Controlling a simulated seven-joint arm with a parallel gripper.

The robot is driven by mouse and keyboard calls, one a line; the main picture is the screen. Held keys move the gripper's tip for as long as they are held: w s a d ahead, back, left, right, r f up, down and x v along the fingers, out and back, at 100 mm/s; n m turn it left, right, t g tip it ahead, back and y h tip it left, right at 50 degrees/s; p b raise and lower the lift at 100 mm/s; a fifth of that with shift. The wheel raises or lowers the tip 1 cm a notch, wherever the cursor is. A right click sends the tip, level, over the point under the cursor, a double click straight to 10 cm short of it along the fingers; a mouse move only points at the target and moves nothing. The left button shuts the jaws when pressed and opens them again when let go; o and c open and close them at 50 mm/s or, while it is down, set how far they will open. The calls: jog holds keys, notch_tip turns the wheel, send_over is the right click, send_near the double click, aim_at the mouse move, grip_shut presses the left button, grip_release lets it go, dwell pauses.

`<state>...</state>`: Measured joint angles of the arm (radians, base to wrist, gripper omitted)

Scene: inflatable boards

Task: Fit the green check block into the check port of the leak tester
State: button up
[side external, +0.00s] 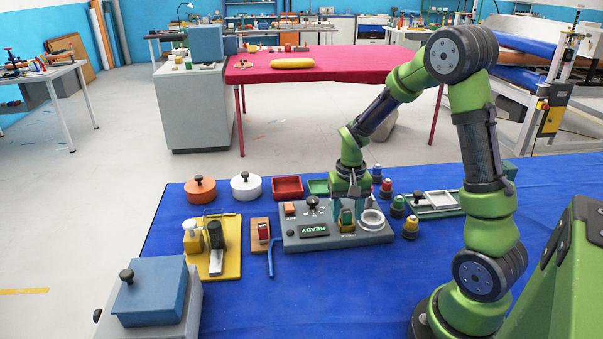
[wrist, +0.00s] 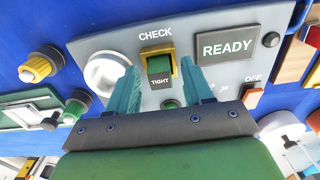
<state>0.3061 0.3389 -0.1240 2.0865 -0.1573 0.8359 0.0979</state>
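The grey leak tester (side external: 372,238) stands on the blue mat, its display (wrist: 227,46) reading READY. The check port (wrist: 156,50) has a yellow rim, with CHECK above it and TIGHT below it. The green check block (wrist: 159,66) sits within that rim and also shows upright at the port in the side view (side external: 347,216). I cannot tell how deep it sits. My gripper (wrist: 160,72) is over the port with its teal fingers apart, one on each side of the block. Gaps show between the fingers and the block in the wrist view.
A white ring (wrist: 104,72) is beside the port on the tester. Several knobbed fittings (side external: 398,206) stand to its right. Red (side external: 288,187) and green trays are behind.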

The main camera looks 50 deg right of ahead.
aim_at(347, 212)
notch_tip(347, 212, up, 12)
jog(key=s+a+r+n+t+y, duration=0.1)
jog(key=s+a+r+n+t, duration=0.1)
jog(key=a, duration=0.6)
jog(key=s+a+r+n+t+y, duration=0.1)
jog(key=s+a+r+n+t, duration=0.2)
jog(key=s+a+r+t, duration=0.2)
jog(key=s+a, duration=0.2)
jog(key=a, duration=0.2)
jog(key=shift+a, duration=0.3)
